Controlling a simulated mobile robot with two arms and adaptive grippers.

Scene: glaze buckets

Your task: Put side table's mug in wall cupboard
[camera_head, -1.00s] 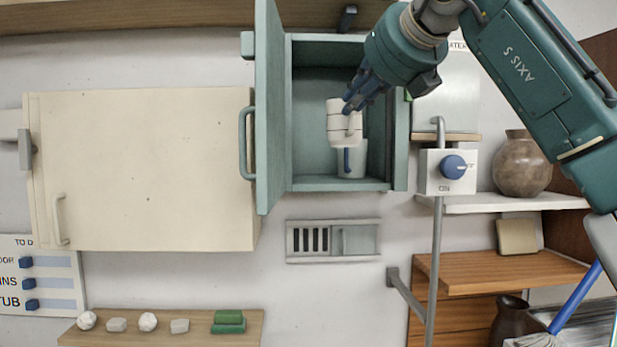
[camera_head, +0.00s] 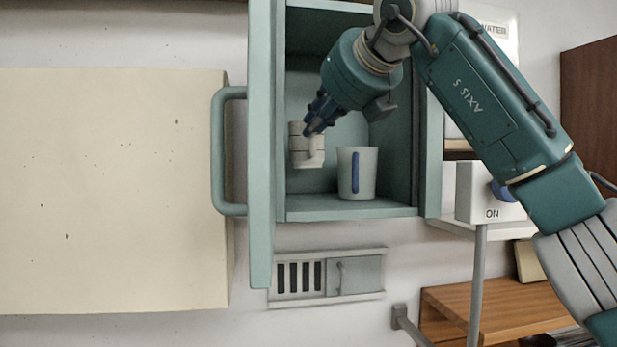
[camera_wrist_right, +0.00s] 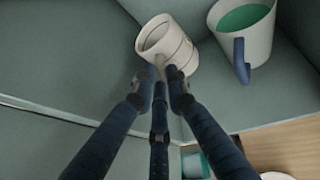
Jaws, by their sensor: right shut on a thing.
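A white banded mug (camera_head: 306,158) is in my right gripper (camera_head: 314,126), inside the open wall cupboard (camera_head: 350,211). It appears a little above the cupboard floor, on the left side. In the right wrist view the banded mug (camera_wrist_right: 178,50) is tilted in the picture, with its handle side between the fingertips (camera_wrist_right: 163,88). A second white mug (camera_head: 366,173) with a blue handle stands on the cupboard floor to its right. In the wrist view this second mug (camera_wrist_right: 257,42) shows a green inside. My left gripper is not in view.
The teal cupboard door (camera_head: 261,150) stands open on the left, close to the held mug's side. A cream cabinet (camera_head: 110,190) is further left. A switch box (camera_head: 485,192) and a wooden shelf (camera_head: 490,312) are to the right. A vent panel (camera_head: 328,277) is below.

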